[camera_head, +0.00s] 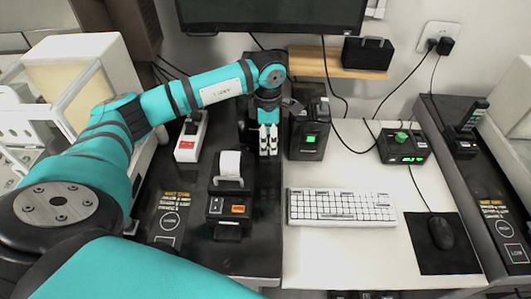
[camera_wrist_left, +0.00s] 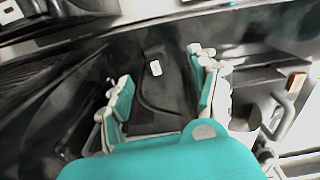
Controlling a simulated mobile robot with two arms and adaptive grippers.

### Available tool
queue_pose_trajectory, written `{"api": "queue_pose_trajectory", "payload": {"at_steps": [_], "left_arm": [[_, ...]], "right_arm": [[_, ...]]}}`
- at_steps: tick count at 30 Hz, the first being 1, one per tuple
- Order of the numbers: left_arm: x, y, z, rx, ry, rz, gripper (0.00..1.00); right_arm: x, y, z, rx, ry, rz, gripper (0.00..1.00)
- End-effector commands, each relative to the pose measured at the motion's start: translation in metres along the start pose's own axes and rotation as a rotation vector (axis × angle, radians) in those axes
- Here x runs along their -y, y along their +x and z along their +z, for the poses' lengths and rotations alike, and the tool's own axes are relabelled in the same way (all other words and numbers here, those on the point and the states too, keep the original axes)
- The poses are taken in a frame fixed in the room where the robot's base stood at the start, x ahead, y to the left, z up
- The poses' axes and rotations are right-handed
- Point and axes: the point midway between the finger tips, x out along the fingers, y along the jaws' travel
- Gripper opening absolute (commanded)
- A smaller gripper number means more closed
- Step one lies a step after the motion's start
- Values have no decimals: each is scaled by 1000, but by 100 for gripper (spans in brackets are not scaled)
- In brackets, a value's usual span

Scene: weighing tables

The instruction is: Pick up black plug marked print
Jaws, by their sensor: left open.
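My left gripper (camera_head: 268,138) hangs down over the dark counter in the head view, beside a black device with a green label. In the left wrist view its teal, white-edged fingers (camera_wrist_left: 164,70) are apart, with nothing held between them. A black object with a small white label (camera_wrist_left: 156,68) lies beyond and between the fingers. It may be the plug marked print; the label is too small to read. In the head view the gripper and arm largely cover that spot. Two other black plugs (camera_head: 446,46) sit in the wall outlet.
The black device (camera_head: 308,135) stands just right of the gripper. A receipt printer (camera_head: 229,190) is in front, and a red-and-white switch box (camera_head: 190,140) is left. A keyboard (camera_head: 340,207), a green-display unit (camera_head: 404,147) and a mouse (camera_head: 441,233) are right. Cables run behind.

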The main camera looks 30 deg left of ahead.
Motion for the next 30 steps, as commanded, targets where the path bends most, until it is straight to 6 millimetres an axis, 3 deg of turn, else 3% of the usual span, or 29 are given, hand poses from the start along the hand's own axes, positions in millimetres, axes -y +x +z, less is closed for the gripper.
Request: {"api": "queue_pose_trajectory", "payload": {"at_steps": [8, 18, 26, 30], "left_arm": [[-1, 21, 0, 0, 0, -1, 62], [-7, 66, -2, -1, 0, -2, 62], [-8, 69, -1, 1, 0, 0, 62], [-8, 69, -1, 1, 0, 0, 45]], "right_arm": [[1, -6, 2, 5, 1, -2, 40], [-3, -20, 3, 9, -2, 3, 40], [-5, -20, 4, 10, -3, 5, 40], [-5, -20, 4, 10, -3, 5, 40]]}}
